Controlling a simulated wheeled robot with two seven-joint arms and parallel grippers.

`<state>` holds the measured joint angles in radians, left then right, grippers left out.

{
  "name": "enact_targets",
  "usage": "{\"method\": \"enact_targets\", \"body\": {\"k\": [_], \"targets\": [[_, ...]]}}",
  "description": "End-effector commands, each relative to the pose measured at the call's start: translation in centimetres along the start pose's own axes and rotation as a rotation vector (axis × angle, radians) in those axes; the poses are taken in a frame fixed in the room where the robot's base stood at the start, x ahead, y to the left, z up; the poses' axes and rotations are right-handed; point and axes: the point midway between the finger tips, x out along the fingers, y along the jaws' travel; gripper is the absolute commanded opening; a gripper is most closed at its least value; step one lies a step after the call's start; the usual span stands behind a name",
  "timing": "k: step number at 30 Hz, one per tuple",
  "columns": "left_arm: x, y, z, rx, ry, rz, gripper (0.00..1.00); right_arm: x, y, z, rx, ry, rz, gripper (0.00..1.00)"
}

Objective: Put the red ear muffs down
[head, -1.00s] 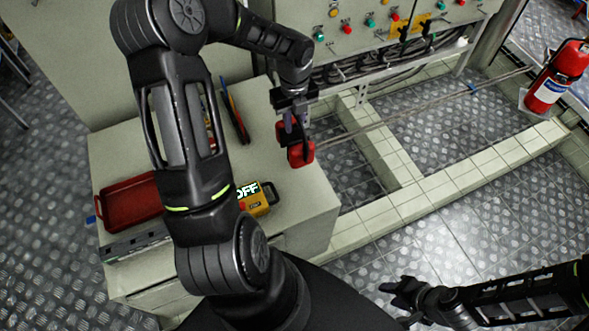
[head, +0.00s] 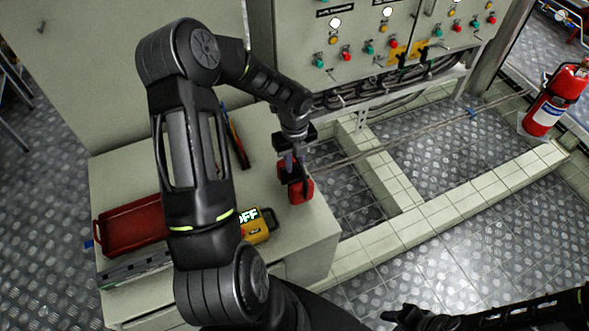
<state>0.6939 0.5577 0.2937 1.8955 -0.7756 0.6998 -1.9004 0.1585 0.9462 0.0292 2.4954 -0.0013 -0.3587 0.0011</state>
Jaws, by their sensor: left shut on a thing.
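The red ear muffs (head: 301,191) are in my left gripper (head: 291,165), near the right edge of the pale cabinet top (head: 300,235). The gripper points down and is shut on them. The muffs appear at or just above the surface; I cannot tell whether they touch it. Part of them is hidden behind the gripper's fingers. My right gripper (head: 397,316) is at the bottom of the view, away from the muffs, and dark and partly cut off, so its opening cannot be made out.
A red tray (head: 130,226) lies at the left of the cabinet top. A yellow device marked OFF (head: 257,229) sits near the front. Long tools (head: 236,140) lie behind my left arm. A control panel (head: 370,35) stands behind. A fire extinguisher (head: 550,105) stands far right.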

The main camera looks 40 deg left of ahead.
Motion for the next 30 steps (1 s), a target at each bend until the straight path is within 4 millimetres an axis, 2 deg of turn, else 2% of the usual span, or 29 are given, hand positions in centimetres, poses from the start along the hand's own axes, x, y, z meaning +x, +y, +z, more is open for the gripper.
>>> {"method": "enact_targets", "body": {"k": [9, 20, 21, 28, 30], "targets": [[3.6, 0.0, -0.1, 0.001, 0.002, 0.001, 0.00, 0.2, 0.1, 0.0, 0.000, 0.000, 0.000, 0.36], [4.0, 0.0, -0.1, 0.001, 0.000, 0.000, 0.00, 0.4, 0.2, 0.0, 0.000, 0.000, 0.000, 0.36], [4.0, 0.0, -0.1, 0.001, 0.001, 0.000, 0.22, 0.5, 0.2, 0.0, 0.000, 0.000, 0.000, 0.36], [3.9, 0.0, -0.1, 0.000, 0.001, 0.000, 0.41, 0.4, 0.1, 0.0, 0.000, 0.000, 0.000, 0.36], [3.9, 0.0, -0.1, 0.000, 0.001, 0.000, 0.43, 0.4, 0.1, 0.0, 0.000, 0.000, 0.000, 0.36]]}}
